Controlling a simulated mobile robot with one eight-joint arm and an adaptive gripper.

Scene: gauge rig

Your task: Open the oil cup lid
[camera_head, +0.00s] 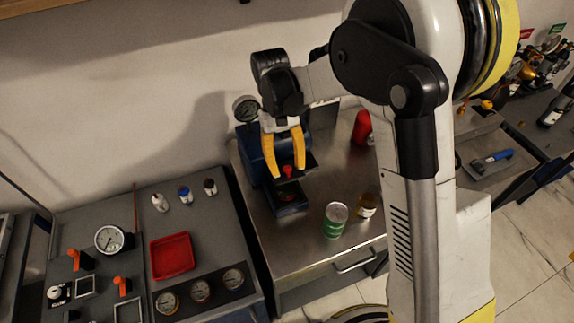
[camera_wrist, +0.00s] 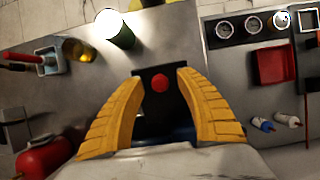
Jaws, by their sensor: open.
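A blue gauge device (camera_head: 253,156) stands on the steel bench, with a round dial (camera_head: 246,109) on top. A small dark box with some red on it (camera_head: 288,198) sits at its front. A red knob (camera_head: 288,171) shows just above that box, and in the wrist view the red knob (camera_wrist: 160,83) sits on a dark plate (camera_wrist: 153,110). I cannot tell which dark part is the oil cup lid or how far it stands open. My gripper (camera_head: 286,172) has its yellow fingers spread; in the wrist view the open gripper (camera_wrist: 160,72) has the knob between its fingers, apart from both.
A green can (camera_head: 335,220) and an amber jar (camera_head: 367,206) stand on the bench to the right. A red object (camera_head: 362,128) stands farther back. The left panel holds a red tray (camera_head: 172,256), gauges and small bottles. Bare bench lies right of the device.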

